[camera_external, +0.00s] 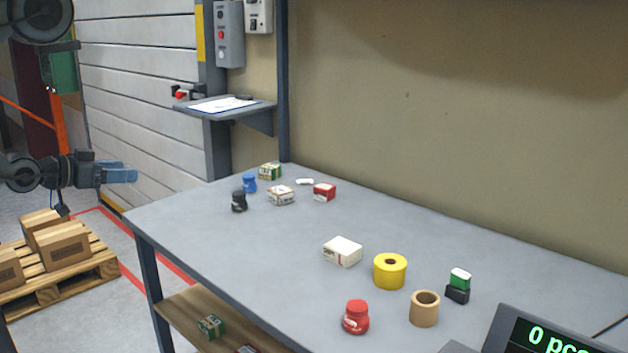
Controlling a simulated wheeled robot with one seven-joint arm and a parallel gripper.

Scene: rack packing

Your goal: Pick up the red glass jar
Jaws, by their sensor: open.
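The red glass jar (355,318) stands upright near the front edge of the grey table (230,250), left of a tan tape roll. It looks red all over, with a red lid and a label on its body. My gripper (128,175) has blue fingers and is off the table's left end, far to the left of the jar. It is open and nothing shows between the fingers.
Near the jar are a yellow roll (390,272), the tan roll (424,308), a white box (343,251) and a green-and-black stamp (458,286). A blue jar (249,183), a dark jar (239,201) and small boxes stand at the far left end. A display (550,335) is at the lower right. The table's middle is clear.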

